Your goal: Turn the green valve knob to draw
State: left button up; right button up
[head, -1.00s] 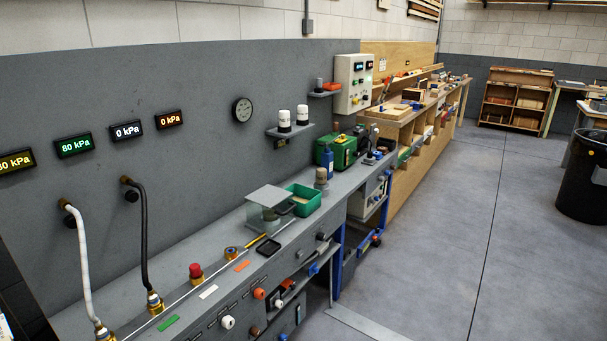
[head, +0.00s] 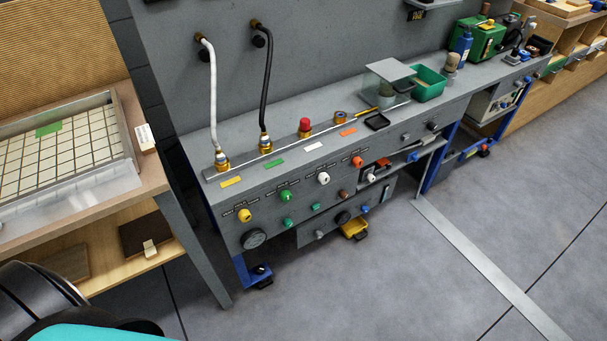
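The green valve knob (head: 286,196) is on the front panel of the grey bench, between a yellow knob (head: 244,215) on its left and a white knob (head: 323,178) on its right. An orange knob (head: 357,161) is further right. A smaller green knob (head: 287,223) sits just below it. A green label (head: 274,164) lies on the bench top above it. The knob's lettering is too small to read. Neither gripper shows; only a dark and cyan part of mine fills the bottom left corner.
White and black hoses (head: 267,90) rise from brass fittings on the bench (head: 226,136). A red-capped fitting (head: 305,126) stands beside them. A wooden table with a gridded tray (head: 60,206) stands close on the left. The floor (head: 400,285) in front is clear.

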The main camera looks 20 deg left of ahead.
aim_at(286, 196)
jog(key=i+u, duration=0.1)
jog(key=u, duration=0.3)
jog(key=l+u, duration=0.15)
jog(key=u, duration=0.3)
jog(key=i+l+u, duration=0.1)
jog(key=u, duration=0.3)
